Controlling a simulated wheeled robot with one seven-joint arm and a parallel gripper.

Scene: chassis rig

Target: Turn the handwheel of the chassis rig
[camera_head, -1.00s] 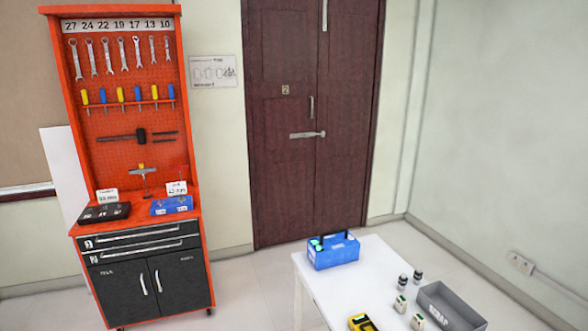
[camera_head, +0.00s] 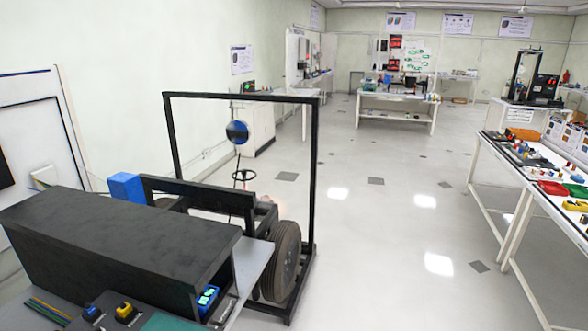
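The chassis rig stands at the left centre of the head view, with a tall black rectangular frame (camera_head: 240,97) and a large dark tyre (camera_head: 283,262) at its lower right. A small dark handwheel (camera_head: 244,176) on a thin column shows inside the frame, apart from the floor. Its lower column is partly hidden behind a black beam (camera_head: 210,197). A blue and dark round object (camera_head: 237,132) sits above the handwheel. My gripper is not in view.
A black box-like bench unit (camera_head: 120,240) blocks the lower left. Long white tables (camera_head: 510,205) with parts line the right. A white workbench (camera_head: 395,100) stands at the back. The tiled floor (camera_head: 385,230) between rig and right tables is clear.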

